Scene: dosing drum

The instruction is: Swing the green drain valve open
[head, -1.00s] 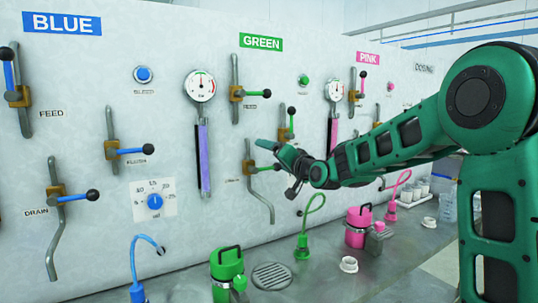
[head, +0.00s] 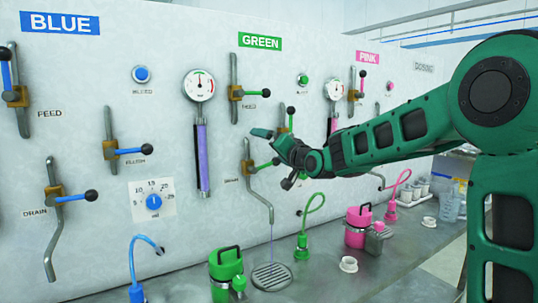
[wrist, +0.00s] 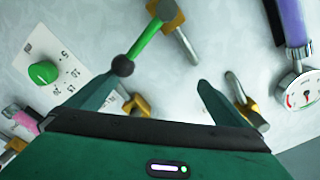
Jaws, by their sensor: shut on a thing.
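The green drain valve (head: 249,168) is low on the green wall section, with a brass body, a bent grey pipe and a green lever ending in a black knob. The lever tilts slightly upward to the right. In the wrist view, the green lever (wrist: 146,38) and black knob (wrist: 122,66) lie by the left finger of my gripper (wrist: 160,77); the contact is not clear. A thin stream falls from the pipe's end toward the round drain grate (head: 272,276).
The green feed valve (head: 236,92) is above, and the green flush valve (head: 284,131) is partly hidden by my gripper. A green canister (head: 226,276), green hose (head: 302,245) and white cup (head: 348,264) stand on the counter below. The purple tube (head: 201,157) is left.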

